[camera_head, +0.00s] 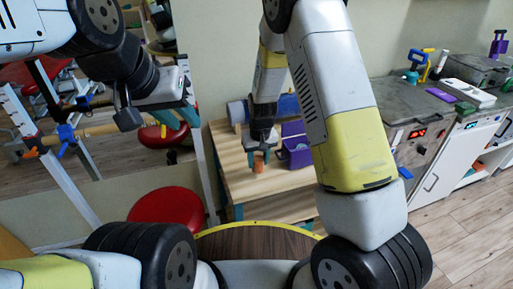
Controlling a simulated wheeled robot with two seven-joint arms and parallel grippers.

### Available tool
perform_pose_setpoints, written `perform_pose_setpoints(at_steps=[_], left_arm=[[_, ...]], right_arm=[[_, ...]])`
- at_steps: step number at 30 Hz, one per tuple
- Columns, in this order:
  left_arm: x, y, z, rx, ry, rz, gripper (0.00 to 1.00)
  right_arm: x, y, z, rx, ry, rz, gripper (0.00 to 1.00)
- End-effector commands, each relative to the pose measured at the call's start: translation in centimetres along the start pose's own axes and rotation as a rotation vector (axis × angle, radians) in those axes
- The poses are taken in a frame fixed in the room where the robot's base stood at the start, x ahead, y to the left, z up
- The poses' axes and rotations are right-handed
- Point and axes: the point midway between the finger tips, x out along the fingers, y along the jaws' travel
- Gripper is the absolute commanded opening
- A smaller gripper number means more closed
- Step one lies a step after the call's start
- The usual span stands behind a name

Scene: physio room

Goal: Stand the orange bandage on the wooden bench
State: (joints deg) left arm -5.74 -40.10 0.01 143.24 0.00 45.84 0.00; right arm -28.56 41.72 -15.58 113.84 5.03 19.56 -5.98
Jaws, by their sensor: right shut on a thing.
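The orange bandage (258,164) is a small upright cylinder over the wooden bench (236,184). My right gripper (258,154) points down from above and is shut on it. Whether the bandage's lower end touches the bench top or is slightly above it, I cannot tell. My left gripper (152,112) is at the upper left, away from the bench, with its fingers apart and nothing seen between them.
A purple container (296,152) stands on the bench just right of the bandage. A blue roll (287,106) lies at the back. The bench's front left is clear. A red round stool (166,207) is to the left. A grey counter (402,100) with several items is at the right.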

Motion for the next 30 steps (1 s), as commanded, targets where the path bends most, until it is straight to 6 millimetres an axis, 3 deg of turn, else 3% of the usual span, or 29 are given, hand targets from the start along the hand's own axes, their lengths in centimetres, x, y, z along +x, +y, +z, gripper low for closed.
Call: perform_pose_setpoints(at_steps=[3,10,17,28,29,30], left_arm=[[0.0,0.0,0.0,0.000,0.000,0.000,0.31],[0.0,0.0,0.0,0.000,0.000,0.000,0.31],[0.0,0.0,0.0,0.000,0.000,0.000,0.31],[0.0,0.0,0.0,0.000,0.000,0.000,0.31],[0.0,0.0,0.0,0.000,0.000,0.000,0.31],[0.0,0.0,0.0,0.000,0.000,0.000,0.31]], right_arm=[[0.5,0.1,-1.7,0.000,0.000,0.000,0.01],[0.9,0.1,-3.3,0.001,0.000,0.000,0.01],[4.2,0.1,-2.6,0.000,-0.002,0.000,0.01],[4.6,0.1,-2.5,0.000,-0.001,-0.001,0.01],[4.5,0.1,-2.6,0.000,0.000,-0.001,0.46],[4.5,0.1,-2.6,0.000,0.000,0.000,0.54]])
